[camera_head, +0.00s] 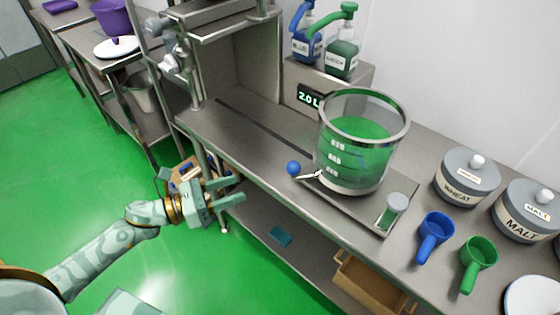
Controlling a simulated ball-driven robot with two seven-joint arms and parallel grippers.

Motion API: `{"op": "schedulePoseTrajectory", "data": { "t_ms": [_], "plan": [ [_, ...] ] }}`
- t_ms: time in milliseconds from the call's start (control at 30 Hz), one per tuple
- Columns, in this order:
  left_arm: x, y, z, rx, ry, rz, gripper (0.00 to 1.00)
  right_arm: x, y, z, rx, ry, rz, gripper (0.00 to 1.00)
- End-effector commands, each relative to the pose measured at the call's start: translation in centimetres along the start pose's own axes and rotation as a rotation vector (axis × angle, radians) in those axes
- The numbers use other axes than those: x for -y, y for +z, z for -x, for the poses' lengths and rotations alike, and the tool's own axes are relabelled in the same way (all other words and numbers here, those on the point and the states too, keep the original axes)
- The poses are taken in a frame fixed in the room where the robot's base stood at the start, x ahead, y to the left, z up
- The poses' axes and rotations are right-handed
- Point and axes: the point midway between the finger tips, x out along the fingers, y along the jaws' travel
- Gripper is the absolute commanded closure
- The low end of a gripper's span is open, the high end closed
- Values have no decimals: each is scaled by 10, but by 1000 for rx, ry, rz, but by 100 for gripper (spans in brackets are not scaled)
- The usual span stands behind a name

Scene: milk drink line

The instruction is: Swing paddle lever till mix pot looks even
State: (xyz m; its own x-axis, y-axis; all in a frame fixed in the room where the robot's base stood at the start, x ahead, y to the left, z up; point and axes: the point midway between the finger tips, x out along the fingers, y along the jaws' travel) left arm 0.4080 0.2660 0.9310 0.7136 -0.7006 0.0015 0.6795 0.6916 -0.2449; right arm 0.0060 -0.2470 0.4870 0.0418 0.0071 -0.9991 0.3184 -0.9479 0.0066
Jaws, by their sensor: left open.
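The mix pot (328,158) is a clear, marked vessel with a metal rim on the steel counter. It holds green liquid (362,128) with a darker bluish patch low inside. The paddle lever (309,175) sticks out to the left from the pot's base and ends in a blue ball knob (293,168). My left gripper (236,190) is open and empty, in front of the counter edge, left of and apart from the knob. The paddle itself cannot be made out clearly. My right gripper is not in view.
Blue (307,45) and green (343,58) pump bottles stand behind the pot, above a display (309,97). Wheat (466,180) and malt (527,212) canisters and blue (434,234) and green (478,262) scoops are at right. Counter left of the knob is clear.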

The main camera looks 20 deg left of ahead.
Motion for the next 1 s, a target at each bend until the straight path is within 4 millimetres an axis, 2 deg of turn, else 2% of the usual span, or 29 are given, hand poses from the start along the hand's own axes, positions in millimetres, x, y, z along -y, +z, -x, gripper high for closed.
{"op": "schedulePoseTrajectory", "data": {
  "t_ms": [133, 267, 500, 700, 833, 1000],
  "plan": [
    [-1, 0, -7, -1, 3, -61, 46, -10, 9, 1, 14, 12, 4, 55],
    [-1, 1, -29, 1, 1, -62, 46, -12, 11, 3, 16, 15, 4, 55],
    [-1, 2, -91, 3, 1, -58, 46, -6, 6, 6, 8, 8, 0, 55],
    [-1, 1, -135, 1, 1, -55, 46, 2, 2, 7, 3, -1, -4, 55],
    [-1, 0, -153, 0, 1, -55, 46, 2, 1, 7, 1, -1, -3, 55],
    [-1, -1, -162, -2, 1, -55, 46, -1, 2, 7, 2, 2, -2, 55]
  ]
}}
